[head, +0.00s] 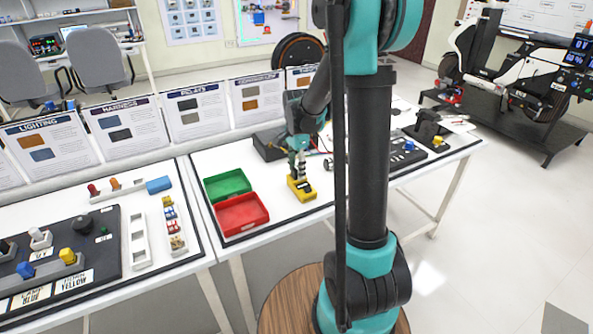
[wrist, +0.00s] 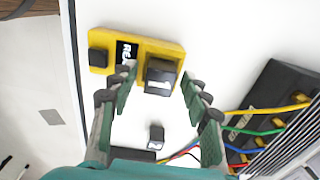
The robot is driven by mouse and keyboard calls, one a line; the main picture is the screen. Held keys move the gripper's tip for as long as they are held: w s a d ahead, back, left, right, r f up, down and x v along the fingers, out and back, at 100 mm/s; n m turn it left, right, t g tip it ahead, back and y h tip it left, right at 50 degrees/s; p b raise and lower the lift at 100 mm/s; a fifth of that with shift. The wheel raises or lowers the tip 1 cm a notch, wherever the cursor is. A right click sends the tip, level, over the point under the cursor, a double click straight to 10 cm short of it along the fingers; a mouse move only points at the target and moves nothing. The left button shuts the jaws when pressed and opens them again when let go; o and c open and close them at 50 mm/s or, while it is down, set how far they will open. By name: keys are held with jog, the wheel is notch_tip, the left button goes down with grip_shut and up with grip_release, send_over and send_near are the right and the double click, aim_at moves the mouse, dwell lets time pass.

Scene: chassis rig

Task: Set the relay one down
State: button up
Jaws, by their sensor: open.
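A yellow block (wrist: 176,50) with a black label reading "RELA…" lies on the white table; it also shows in the head view (head: 303,190). A dark relay (wrist: 161,76) with a white label is at its right part in the wrist view. My gripper (wrist: 158,88) is open, one finger on each side of this relay; I cannot tell whether they touch it. A dark block (wrist: 98,58) is at the yellow block's left end. Another small dark relay (wrist: 156,134) is nearer the palm. In the head view my gripper (head: 299,174) is just above the yellow block.
A green tray (head: 228,184) and a red tray (head: 241,214) stand left of the yellow block. A black unit with coloured wires (wrist: 282,100) is on the right in the wrist view. Labelled boards (head: 196,108) line the back. Bare table shows in front of the yellow block.

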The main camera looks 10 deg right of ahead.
aim_at(297, 168)
notch_tip(297, 168, up, 11)
jog(key=s+d+f+n+t, duration=0.2)
jog(key=s+f+n, duration=0.3)
jog(key=s, duration=0.6)
jog(key=s+d+f+n+t, duration=0.2)
jog(key=s+f+n, duration=0.4)
jog(key=s+n, duration=0.3)
jog(key=shift+s+f, duration=0.2)
jog(key=shift+s, duration=0.85)
